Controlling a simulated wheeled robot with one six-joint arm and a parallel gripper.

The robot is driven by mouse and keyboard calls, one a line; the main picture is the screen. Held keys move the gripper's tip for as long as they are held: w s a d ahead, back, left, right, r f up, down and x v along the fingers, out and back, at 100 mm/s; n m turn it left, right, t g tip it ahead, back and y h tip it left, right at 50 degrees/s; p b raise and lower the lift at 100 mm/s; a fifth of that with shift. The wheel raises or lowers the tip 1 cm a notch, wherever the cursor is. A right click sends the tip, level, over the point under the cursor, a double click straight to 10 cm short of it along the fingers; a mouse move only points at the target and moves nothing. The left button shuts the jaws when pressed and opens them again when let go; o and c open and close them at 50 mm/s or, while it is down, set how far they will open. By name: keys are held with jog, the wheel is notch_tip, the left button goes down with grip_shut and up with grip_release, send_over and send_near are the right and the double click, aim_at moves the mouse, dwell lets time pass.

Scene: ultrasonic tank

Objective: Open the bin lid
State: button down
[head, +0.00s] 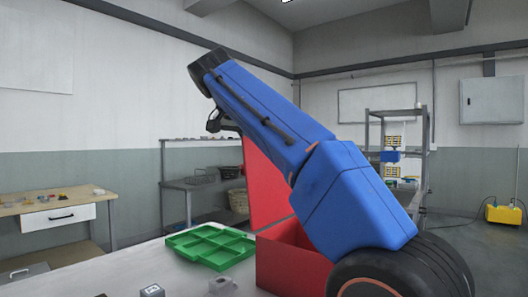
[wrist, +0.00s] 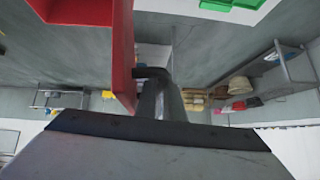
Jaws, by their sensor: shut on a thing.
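The red bin (head: 285,262) stands on the pale table, partly hidden behind my blue arm. Its red lid (head: 262,185) stands raised, close to upright, above the bin's back left side. The lid also shows in the wrist view (wrist: 122,60) as a tilted red panel seen nearly edge-on. My gripper (head: 222,124) is at the upper left of the raised lid; its fingers (wrist: 158,90) meet the lid's edge in the wrist view. The gripper is shut on the lid, though the exact grip is partly hidden.
A green divided tray (head: 212,246) lies left of the bin on the table (head: 130,262). Small grey blocks (head: 152,290) sit at the front. A workbench with a drawer (head: 58,217) stands at the left, and shelves (head: 205,185) stand behind.

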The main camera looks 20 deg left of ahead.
jog(key=shift+w+a+r, duration=0.15)
jog(key=shift+w+a, duration=0.05)
jog(key=shift+a, duration=0.1)
jog(key=shift+a+f+h, duration=0.2)
jog(key=shift+f+h, duration=0.1)
jog(key=shift+f, duration=0.05)
jog(key=c, duration=2.1)
grip_release()
